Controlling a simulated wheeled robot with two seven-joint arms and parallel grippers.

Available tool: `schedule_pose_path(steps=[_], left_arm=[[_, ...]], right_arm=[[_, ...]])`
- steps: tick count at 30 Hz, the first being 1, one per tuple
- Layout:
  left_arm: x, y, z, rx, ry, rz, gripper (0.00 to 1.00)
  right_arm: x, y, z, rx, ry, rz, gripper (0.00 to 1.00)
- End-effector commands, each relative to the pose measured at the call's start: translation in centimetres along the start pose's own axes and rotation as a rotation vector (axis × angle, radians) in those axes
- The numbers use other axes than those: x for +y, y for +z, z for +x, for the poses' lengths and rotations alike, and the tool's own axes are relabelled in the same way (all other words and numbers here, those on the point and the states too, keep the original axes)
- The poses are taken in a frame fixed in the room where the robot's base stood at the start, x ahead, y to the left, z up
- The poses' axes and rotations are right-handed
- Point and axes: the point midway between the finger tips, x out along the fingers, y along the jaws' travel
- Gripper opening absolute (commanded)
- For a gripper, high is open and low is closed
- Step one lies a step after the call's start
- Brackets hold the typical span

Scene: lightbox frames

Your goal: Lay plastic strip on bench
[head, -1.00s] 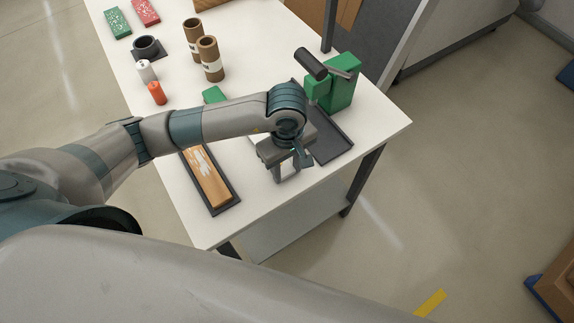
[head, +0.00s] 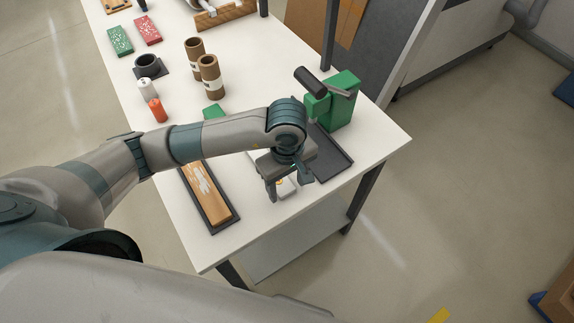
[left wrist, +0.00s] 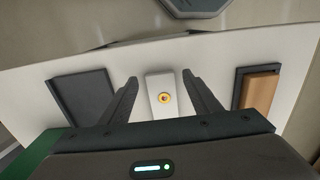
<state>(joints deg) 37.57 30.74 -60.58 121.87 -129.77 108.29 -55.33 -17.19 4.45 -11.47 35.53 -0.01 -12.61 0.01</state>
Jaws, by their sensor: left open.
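A pale rectangular piece with a round yellow-orange mark lies on the white bench (head: 245,228); it looks like the plastic strip (head: 288,187). In the left wrist view the strip (left wrist: 162,95) shows between the two fingers, with a gap on each side. My left gripper (head: 287,188) is open over it, near the bench's front edge, and holds nothing that I can see. In the left wrist view the open fingers (left wrist: 160,88) point towards the bench. My right gripper is in neither view.
A dark tray with a wooden block (head: 206,195) lies left of the gripper. An empty dark tray (head: 330,160) and a green press-like device (head: 343,100) stand to its right. Cardboard tubes (head: 210,78), an orange cylinder (head: 157,110) and a black ring (head: 147,66) stand farther back.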

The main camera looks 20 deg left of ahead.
Motion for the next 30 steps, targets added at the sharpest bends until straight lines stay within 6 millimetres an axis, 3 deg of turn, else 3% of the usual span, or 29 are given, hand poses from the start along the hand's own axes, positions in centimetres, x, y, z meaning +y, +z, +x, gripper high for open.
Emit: schedule_pose_path(steps=[8,18,30], left_arm=[[0.1,-0.1,-3.9,0.004,0.006,0.004,0.57],[0.1,-0.1,-8.7,0.005,0.004,0.002,0.57],[0.0,0.0,-11.1,0.001,0.000,0.001,0.57]], right_arm=[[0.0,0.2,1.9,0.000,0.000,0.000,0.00],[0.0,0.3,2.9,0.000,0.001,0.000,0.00],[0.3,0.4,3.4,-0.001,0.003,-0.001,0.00]])
